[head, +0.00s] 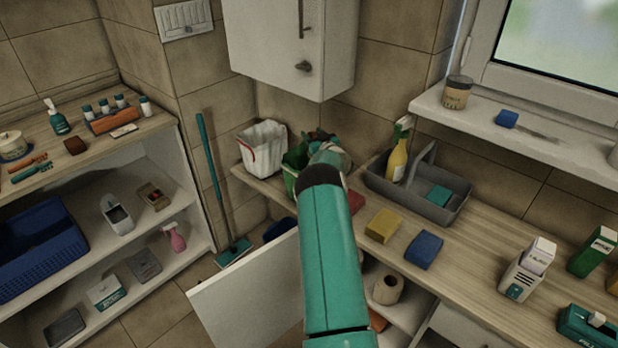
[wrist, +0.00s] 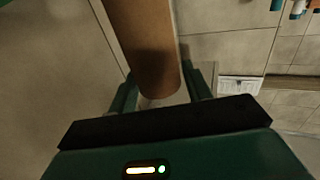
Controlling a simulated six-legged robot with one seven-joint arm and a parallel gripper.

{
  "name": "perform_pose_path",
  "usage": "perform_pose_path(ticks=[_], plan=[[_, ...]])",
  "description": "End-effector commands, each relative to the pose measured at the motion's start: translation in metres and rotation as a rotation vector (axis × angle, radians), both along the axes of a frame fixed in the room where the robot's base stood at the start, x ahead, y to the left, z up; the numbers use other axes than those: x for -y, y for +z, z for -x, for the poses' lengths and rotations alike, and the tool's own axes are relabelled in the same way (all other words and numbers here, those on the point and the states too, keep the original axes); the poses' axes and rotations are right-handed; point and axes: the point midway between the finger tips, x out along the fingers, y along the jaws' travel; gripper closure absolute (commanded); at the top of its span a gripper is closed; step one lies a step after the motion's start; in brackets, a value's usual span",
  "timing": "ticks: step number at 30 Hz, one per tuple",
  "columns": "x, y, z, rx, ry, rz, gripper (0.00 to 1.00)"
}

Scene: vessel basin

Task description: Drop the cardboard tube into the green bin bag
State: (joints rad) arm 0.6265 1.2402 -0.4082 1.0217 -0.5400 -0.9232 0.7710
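The cardboard tube (wrist: 150,50) is a brown cylinder that fills the upper middle of the wrist view. My gripper (wrist: 162,92) has one finger close on each side of the tube's near end and appears to hold it. In the head view, my teal arm reaches to the corner of the counter and its end is over the back of it. The green bin bag (head: 293,168) stands there, just left of my arm's end and partly hidden by it. I cannot make out the tube or the fingertips clearly in the head view.
A white-lined bin (head: 262,150) stands left of the green bag. A grey caddy (head: 440,195) with a spray bottle (head: 397,158) is on the right. Yellow (head: 383,225) and blue (head: 424,249) sponges lie in front of it. A white cabinet (head: 285,45) hangs above the corner.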

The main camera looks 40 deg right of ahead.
Motion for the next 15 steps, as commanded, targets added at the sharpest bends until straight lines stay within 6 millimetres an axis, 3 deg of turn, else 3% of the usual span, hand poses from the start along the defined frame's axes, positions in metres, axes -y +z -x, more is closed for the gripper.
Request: perform_pose_path(ticks=[3,11,15], plan=[[0.001,0.0,-0.001,0.0,0.0,0.0,0.33],[0.0,0.001,-0.001,0.0,0.0,0.0,0.33],[0.001,0.011,-0.001,0.002,-0.001,0.001,0.33]])
